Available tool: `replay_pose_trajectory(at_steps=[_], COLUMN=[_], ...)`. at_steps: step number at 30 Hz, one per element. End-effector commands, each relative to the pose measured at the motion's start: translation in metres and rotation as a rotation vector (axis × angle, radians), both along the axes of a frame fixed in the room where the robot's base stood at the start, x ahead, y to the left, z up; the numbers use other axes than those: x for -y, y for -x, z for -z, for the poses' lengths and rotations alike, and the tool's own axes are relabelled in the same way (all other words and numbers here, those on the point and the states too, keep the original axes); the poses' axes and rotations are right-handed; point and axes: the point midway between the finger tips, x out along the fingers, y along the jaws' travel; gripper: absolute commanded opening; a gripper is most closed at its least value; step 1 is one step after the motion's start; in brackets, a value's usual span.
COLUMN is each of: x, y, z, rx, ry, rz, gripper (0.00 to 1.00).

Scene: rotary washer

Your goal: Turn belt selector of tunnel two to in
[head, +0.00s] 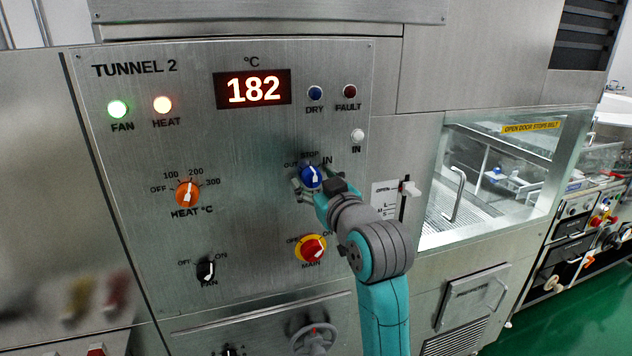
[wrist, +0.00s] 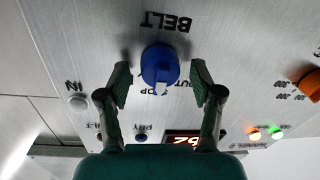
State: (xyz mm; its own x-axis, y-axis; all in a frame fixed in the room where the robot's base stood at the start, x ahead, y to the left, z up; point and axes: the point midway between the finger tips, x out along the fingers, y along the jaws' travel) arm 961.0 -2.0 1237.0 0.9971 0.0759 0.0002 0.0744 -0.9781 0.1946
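The belt selector is a blue knob (head: 311,176) on the Tunnel 2 panel (head: 250,210), with OUT, STOP and IN printed around its top. Its white pointer is towards STOP. In the wrist view, which is upside down, the knob (wrist: 160,65) sits beside the word BELT, its pointer aimed at the STOP label. My gripper (wrist: 160,84) is open, with one finger on each side of the knob and a gap on both sides. In the head view my gripper (head: 308,188) partly covers the knob's surroundings and the BELT label.
The red and yellow MAIN switch (head: 313,248) is just below my gripper. The orange HEAT knob (head: 187,194) and black FAN knob (head: 206,270) are left. A slide lever (head: 409,188) and glass door (head: 490,175) are right. The white IN lamp (head: 357,136) is above.

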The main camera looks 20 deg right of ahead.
Motion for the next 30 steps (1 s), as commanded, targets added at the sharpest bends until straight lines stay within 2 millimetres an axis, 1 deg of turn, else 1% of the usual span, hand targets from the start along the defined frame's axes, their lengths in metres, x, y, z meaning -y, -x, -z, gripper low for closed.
replay_pose_trajectory(at_steps=[1,2,3,5,6,12,17,23,30], x=[0.0000,0.0000,-0.0001,0.0000,0.0000,0.0001,0.0001,0.0003,0.0006], y=[0.0001,0.0001,0.0001,0.0002,0.0002,0.0002,0.0002,0.0002,0.0002], z=[0.0001,0.0001,0.0001,0.0001,0.0001,0.0002,0.0005,0.0010,0.0018], rx=[0.000,0.000,0.000,0.000,0.000,0.000,-0.001,0.000,-0.002], ry=[0.000,0.000,0.000,0.000,0.000,-0.005,-0.042,-0.152,-0.354], rz=[0.000,0.000,0.000,0.000,0.000,0.000,0.000,0.000,0.000], gripper=[0.49,0.42,0.32,0.17,0.07,0.07,0.07,0.07,0.07])
